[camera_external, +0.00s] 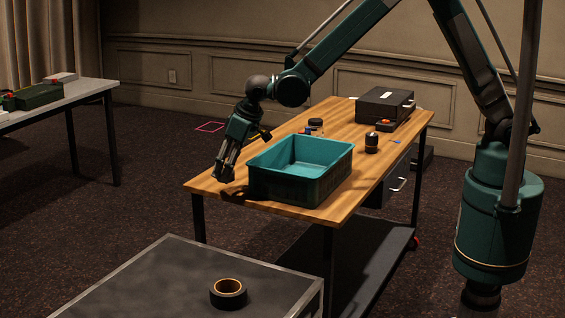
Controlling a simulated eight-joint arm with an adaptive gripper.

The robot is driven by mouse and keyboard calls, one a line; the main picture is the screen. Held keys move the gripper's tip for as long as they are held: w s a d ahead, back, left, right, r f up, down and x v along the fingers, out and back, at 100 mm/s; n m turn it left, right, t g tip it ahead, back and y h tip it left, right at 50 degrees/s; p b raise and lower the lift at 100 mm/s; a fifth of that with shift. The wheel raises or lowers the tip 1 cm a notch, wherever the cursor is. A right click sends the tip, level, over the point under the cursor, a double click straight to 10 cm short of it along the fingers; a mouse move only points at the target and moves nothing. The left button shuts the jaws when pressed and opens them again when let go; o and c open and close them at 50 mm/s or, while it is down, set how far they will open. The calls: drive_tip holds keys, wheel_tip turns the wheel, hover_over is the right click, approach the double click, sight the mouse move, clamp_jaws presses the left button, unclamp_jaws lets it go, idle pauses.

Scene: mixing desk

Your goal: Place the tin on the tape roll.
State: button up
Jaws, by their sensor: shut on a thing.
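The tape roll (228,293) is a black ring with a tan inner core. It lies flat on a grey-topped surface at the bottom of the view. My gripper (225,179) points down at the front left corner of the wooden table, left of the teal crate. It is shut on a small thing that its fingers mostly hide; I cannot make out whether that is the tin. It is well above and behind the tape roll in the picture, apart from it. I cannot pick out the tin with certainty elsewhere.
The teal crate (327,182) stands on the wooden table (407,137). Behind it are a dark jar (372,143), a low black round item (316,122) and a dark case (384,108). The grey surface (150,285) is clear around the roll.

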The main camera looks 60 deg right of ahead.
drive_tip(key=s+a+f+n+y, duration=0.1)
drive_tip(key=s+a+n, duration=0.15)
drive_tip(key=a, duration=0.35)
drive_tip(key=s+a+n+g+b, duration=0.1)
drive_tip(key=s+a, duration=0.3)
drive_tip(key=a, duration=0.3)
drive_tip(key=s+a+f+n+y, duration=0.1)
drive_tip(key=s+a+n, duration=0.15)
drive_tip(key=a, duration=0.35)
drive_tip(key=n+g+y+b, duration=0.1)
drive_tip(key=n+b, duration=0.1)
drive_tip(key=n, duration=0.1)
hover_over(223, 287)
drive_tip(key=s+d, duration=0.1)
drive_tip(key=shift+d+f, duration=0.2)
drive_tip(key=shift+f, duration=0.65)
drive_tip(key=shift+f, duration=0.1)
drive_tip(key=shift+f+b, duration=0.55)
drive_tip(key=shift+f, duration=2.45)
drive_tip(key=shift+f+b, duration=0.45)
drive_tip(key=shift+f, duration=1.45)
drive_tip(key=shift+f, duration=0.15)
drive_tip(key=o, duration=0.9)
